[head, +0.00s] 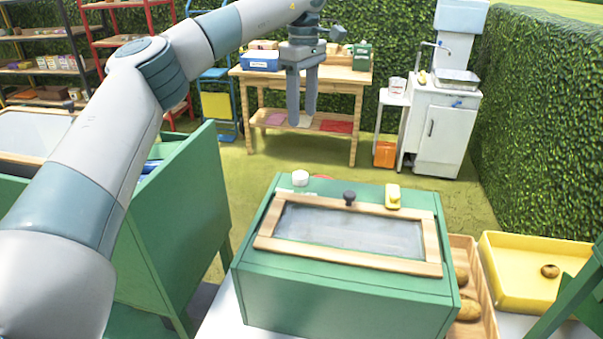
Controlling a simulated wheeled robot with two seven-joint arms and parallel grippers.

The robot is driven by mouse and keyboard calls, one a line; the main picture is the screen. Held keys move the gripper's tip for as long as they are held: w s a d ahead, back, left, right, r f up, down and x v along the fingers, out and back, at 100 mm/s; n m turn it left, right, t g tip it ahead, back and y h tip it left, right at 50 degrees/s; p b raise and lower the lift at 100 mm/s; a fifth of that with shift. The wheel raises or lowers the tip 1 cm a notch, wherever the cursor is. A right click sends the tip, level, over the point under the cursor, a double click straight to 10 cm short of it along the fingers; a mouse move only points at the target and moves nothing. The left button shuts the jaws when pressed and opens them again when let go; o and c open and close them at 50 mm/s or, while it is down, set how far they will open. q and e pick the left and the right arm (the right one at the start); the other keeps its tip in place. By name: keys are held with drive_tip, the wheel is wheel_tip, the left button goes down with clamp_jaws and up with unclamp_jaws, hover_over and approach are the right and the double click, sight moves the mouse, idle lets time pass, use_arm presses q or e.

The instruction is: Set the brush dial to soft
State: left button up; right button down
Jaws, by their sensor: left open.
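A green box-shaped machine (340,312) stands in front of me, with a wood-framed clear lid (350,232) on top. Along its far edge are a white knob (300,178), a dark knob (349,197) on the lid frame and a yellow block-like control (393,197). A bit of something red (322,177) shows behind that edge. I cannot tell which one is the brush dial, and no setting marks are readable. My left gripper (302,122) hangs in the air above and beyond the machine, fingers down, open and empty. My right gripper is not in view.
A wooden crate (484,318) with potatoes and a yellow tray (520,300) holding one potato are right of the machine. A green bin (190,225) stands at left. A wooden table (345,85) and a white sink unit (440,140) are behind. Grass between is clear.

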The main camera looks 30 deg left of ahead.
use_arm(q)
drive_tip(key=p, duration=0.4)
approach(301, 174)
drive_tip(key=f, duration=0.7)
drive_tip(key=shift+s+f, duration=0.2)
drive_tip(key=shift+f, duration=0.7)
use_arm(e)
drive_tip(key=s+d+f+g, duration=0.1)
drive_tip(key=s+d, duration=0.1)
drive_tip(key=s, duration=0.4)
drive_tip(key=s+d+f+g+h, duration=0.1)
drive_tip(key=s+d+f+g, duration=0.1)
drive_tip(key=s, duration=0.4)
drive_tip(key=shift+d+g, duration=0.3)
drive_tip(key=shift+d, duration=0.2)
use_arm(q)
drive_tip(key=c, duration=1)
drive_tip(key=shift+c, duration=0.2)
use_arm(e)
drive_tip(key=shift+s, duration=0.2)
